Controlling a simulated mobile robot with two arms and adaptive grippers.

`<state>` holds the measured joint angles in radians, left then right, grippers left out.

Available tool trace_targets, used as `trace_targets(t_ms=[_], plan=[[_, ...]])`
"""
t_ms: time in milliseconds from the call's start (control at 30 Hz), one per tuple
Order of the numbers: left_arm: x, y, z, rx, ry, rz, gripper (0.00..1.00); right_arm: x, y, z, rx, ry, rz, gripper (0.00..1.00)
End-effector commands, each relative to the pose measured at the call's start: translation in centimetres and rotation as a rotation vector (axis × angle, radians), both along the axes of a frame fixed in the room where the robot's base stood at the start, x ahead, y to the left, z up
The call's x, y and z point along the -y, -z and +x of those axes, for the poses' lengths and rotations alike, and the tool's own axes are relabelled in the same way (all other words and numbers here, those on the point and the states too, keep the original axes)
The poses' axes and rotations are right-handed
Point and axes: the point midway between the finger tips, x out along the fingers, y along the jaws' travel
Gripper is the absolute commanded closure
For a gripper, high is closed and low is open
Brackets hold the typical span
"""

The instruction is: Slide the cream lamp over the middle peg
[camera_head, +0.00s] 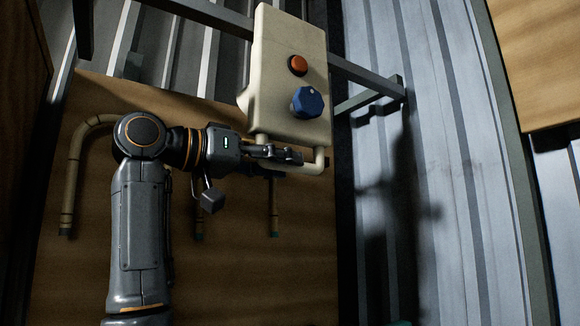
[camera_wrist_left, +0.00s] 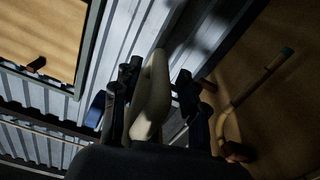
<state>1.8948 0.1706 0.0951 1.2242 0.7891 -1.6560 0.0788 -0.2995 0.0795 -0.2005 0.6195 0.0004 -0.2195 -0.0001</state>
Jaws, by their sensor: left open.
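I make out no cream lamp; the cream thing in view is a flat control box (camera_head: 285,60) with a tubular handle (camera_head: 316,164) at its lower end. The box carries an orange-red button (camera_head: 298,65) and a blue knob (camera_head: 307,102). My left gripper (camera_head: 290,156) is open at the handle end. In the left wrist view, the cream part (camera_wrist_left: 152,92) shows between the spread fingers of my left gripper (camera_wrist_left: 152,82); contact cannot be told. No middle peg can be picked out clearly. My right gripper is out of view.
A wooden board (camera_head: 270,280) lies behind my left arm. A bent rattan cane (camera_head: 75,170) and straight dark-tipped lengths (camera_head: 274,208) show against it. A grey metal rail (camera_head: 365,76) crosses behind the box. Ribbed metal sheet (camera_head: 440,200) lies to the right, with another wooden panel (camera_head: 540,60) beyond.

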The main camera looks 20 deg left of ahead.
Motion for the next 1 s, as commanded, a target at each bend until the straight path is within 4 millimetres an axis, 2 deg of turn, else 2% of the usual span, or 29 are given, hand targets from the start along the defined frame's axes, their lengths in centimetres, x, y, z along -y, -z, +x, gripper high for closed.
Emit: trace_targets(t_ms=[200, 433, 600, 1000], plan=[[-3.1, -0.1, -3.8, 0.004, -0.003, -0.001, 0.57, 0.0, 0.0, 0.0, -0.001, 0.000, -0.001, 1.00], [-5.3, 0.0, -6.7, 0.001, -0.002, 0.002, 0.57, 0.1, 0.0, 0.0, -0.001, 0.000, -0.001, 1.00], [-5.9, 0.0, -7.5, 0.000, 0.000, 0.001, 0.57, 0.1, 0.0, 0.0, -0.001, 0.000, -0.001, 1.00], [-5.9, 0.0, -7.5, 0.000, 0.000, 0.001, 0.57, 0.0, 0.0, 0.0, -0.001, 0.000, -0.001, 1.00]])
